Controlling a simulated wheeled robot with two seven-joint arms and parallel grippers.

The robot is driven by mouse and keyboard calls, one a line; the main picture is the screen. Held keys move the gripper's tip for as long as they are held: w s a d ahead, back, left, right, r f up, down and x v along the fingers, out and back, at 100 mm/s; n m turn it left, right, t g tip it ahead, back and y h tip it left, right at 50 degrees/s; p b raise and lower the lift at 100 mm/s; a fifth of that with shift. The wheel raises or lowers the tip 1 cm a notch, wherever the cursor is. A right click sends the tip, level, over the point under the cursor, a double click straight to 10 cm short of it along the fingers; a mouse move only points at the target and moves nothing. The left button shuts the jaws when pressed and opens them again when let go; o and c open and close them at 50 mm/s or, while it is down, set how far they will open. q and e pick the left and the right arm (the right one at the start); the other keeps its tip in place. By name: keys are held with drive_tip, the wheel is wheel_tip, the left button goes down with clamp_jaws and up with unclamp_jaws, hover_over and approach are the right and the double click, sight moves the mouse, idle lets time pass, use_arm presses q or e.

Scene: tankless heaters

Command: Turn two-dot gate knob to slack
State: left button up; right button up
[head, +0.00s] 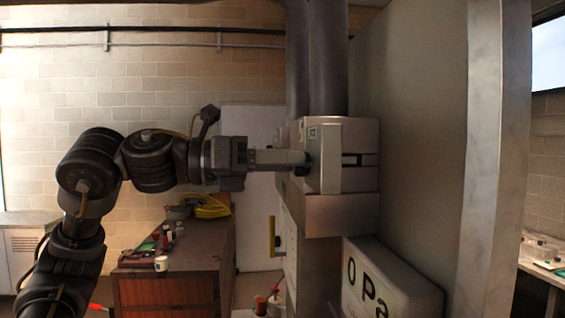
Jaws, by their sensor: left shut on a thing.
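A grey metal heater box (341,182) hangs at the right of centre under two dark vertical pipes. A small dark knob (301,168) sticks out of its left side. My left gripper (304,159) reaches in level from the left, its fingers at this knob and shut on it. The fingers hide most of the knob, so its turn position and any dots on it cannot be made out. A small dark mark (312,132) shows on the box above the fingertips. My right gripper is not in view.
A lit panel with large letters (390,284) sits below the box. A yellow handle (272,236) is on the grey surface under my gripper. A wooden cabinet (172,285) with bottles and a yellow coil stands lower left. A metal post (493,160) rises at right.

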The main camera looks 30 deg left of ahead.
use_arm(q)
drive_tip(key=shift+w+a+f+n+g+b, duration=0.1)
drive_tip(key=shift+n+g+b, duration=0.2)
drive_tip(key=shift+n, duration=3.4)
drive_tip(key=shift+w+f+n+g+b, duration=0.1)
drive_tip(key=shift+n+g+b, duration=0.15)
drive_tip(key=shift+n, duration=3.45)
drive_tip(key=o, duration=1)
